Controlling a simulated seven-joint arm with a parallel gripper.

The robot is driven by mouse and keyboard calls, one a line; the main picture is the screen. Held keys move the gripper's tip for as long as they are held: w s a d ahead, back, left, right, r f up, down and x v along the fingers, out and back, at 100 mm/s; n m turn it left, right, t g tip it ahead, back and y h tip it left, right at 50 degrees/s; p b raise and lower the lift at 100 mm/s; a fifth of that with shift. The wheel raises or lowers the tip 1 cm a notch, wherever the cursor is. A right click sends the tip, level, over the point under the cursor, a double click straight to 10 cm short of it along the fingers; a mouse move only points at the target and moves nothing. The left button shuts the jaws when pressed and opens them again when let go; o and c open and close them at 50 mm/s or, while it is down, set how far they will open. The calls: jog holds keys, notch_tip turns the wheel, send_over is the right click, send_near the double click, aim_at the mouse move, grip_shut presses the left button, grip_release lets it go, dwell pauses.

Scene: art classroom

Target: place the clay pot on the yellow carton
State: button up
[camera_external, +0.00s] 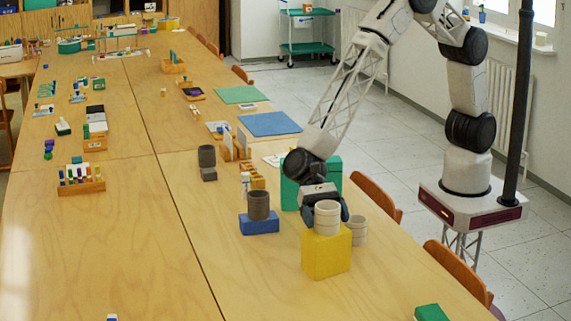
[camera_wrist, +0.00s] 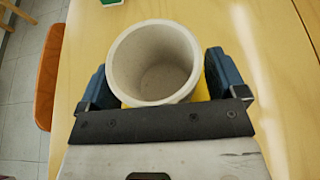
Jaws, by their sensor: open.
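A pale clay pot (camera_external: 327,219) stands upright on top of the yellow carton (camera_external: 326,257), and it looks to be resting there. In the wrist view the pot (camera_wrist: 152,62) is seen from above, empty and open-mouthed. My gripper (camera_external: 326,214) is open around the pot, with one dark blue finger on each side. In the wrist view my gripper (camera_wrist: 160,82) shows narrow gaps beside the pot's wall. The carton (camera_wrist: 203,90) is mostly hidden below the pot and gripper in that view.
A second pale ribbed pot (camera_external: 358,230) stands on the table just right of the carton. A dark pot (camera_external: 258,205) sits on a blue box (camera_external: 259,224) to the left. A green box (camera_external: 290,190) stands behind my gripper.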

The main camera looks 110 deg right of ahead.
jog(key=shift+r, duration=0.15)
jog(key=v, duration=1.2)
dwell(0.3)
dwell(0.5)
jog(key=s+d+r+n+h, duration=0.3)
jog(key=s+d+r+n, duration=0.1)
jog(key=s+d+r, duration=0.4)
jog(key=s+d+r+n+h, duration=0.2)
jog(key=s+d+r+n, duration=0.4)
jog(key=s, duration=0.5)
jog(key=s+d+r+n+t+h, duration=0.1)
jog(key=s+d+n+h, duration=0.3)
jog(key=s+d, duration=0.4)
jog(key=s+d+r+n+t+h, duration=0.1)
jog(key=s+d+r+n+h, duration=0.2)
jog(key=s+d, duration=0.6)
jog(key=s+r+h, duration=0.1)
jog(key=s, duration=0.7)
jog(key=shift+s+d+n+t+h, duration=0.2)
jog(key=shift+s+n+t+h, duration=0.1)
jog(key=shift+s+n, duration=0.1)
